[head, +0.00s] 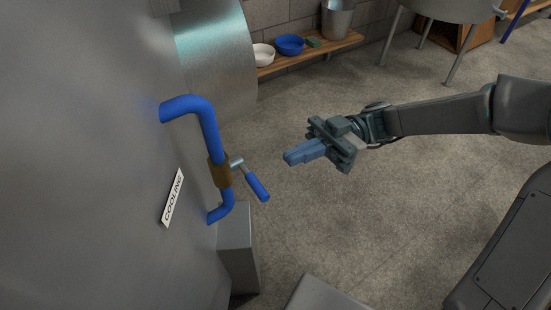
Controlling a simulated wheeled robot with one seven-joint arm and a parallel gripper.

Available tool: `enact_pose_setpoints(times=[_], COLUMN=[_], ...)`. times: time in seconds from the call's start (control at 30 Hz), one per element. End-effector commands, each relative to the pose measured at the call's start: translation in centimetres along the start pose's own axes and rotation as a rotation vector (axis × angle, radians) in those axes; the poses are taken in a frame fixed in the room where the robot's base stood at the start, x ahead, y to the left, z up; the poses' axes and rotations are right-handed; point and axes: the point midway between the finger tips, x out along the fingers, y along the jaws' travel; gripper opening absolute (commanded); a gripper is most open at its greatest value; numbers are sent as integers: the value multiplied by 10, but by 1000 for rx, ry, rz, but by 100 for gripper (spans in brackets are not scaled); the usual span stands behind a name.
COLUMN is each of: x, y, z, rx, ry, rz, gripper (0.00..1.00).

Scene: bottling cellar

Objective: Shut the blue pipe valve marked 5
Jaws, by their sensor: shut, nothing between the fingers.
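A blue pipe (209,128) comes out of the side of a large steel tank and bends down along it. A brown valve body (220,172) sits on the pipe. Its lever has a blue grip (257,186) that points out from the pipe, down and to the right. No number 5 shows; a white label (173,197) on the tank beside the pipe reads "COOLING". My gripper (287,159) is shut and empty. It is to the right of the lever and apart from it, with its fingers pointing left toward the pipe.
The steel tank (90,150) fills the left side. A grey block (238,248) stands below the pipe. A low wooden shelf (305,56) at the back holds a white bowl (263,54), a blue bowl (290,45) and a metal bucket (336,20). The middle floor is clear.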

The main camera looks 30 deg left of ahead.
Motion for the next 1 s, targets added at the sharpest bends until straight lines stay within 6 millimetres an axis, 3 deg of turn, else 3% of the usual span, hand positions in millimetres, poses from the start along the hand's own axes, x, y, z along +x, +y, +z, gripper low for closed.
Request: enact_pose_setpoints(times=[0.1,0.3,0.83,1.0], x=[-18,-30,-30,-26], y=[0,0,0,-7], z=[-1,0,0,-1], rx=[0,0,4,144], ry=[1,0,-4,-114], rz=[1,0,0,26], gripper=[0,0,0,0])
